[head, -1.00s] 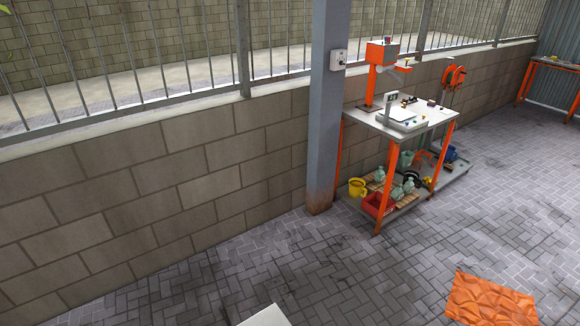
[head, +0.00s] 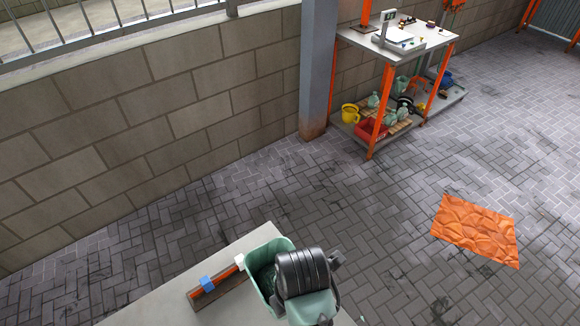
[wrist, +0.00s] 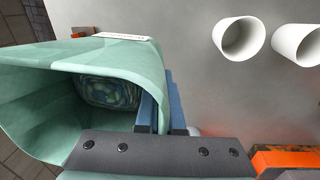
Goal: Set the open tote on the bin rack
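The open tote is pale green, with its open mouth facing up in the head view (head: 262,252) and a white label on its rim in the wrist view (wrist: 60,62). A round, patterned blue-green thing shows inside it. My gripper (wrist: 164,108) has its two blue fingers close together at the tote's wall, one on each side, and looks shut on it. In the head view my wrist hides the fingers and part of the tote. I cannot tell whether the tote rests on the grey tabletop (head: 160,306) or is just above it. I cannot make out the bin rack for sure.
A brown strip with an orange bar and blue clip (head: 208,284) lies left of the tote. White tubes (wrist: 238,38) stand on the grey surface. An orange mat (head: 474,231) lies on open paving. An orange-legged workbench (head: 420,53) stands by the wall and post.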

